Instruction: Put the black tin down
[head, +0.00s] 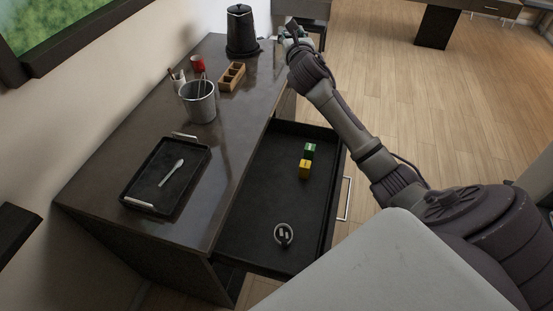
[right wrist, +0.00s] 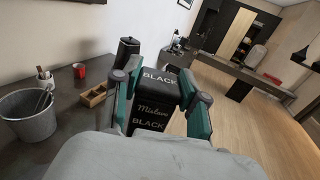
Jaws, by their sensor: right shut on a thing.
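The black tin (right wrist: 153,112), with "BLACK" lettering on its faces, is between the teal fingers of my right gripper (right wrist: 160,94) in the right wrist view. The gripper is shut on it. In the head view my right gripper (head: 294,36) is at the top, beyond the far end of the open drawer and to the right of the vanity top. The tin is not clearly visible there. What lies beneath the tin is hidden in the wrist view, so I cannot tell whether it touches a surface. My left gripper is in neither view.
The vanity top (head: 226,140) holds a black kettle (head: 241,32), red cup (head: 197,63), wooden box (head: 232,76), metal bucket (head: 199,103) and black tray (head: 133,190). The open drawer (head: 255,225) holds green (head: 309,151) and yellow (head: 304,169) boxes and a round grey item (head: 284,234).

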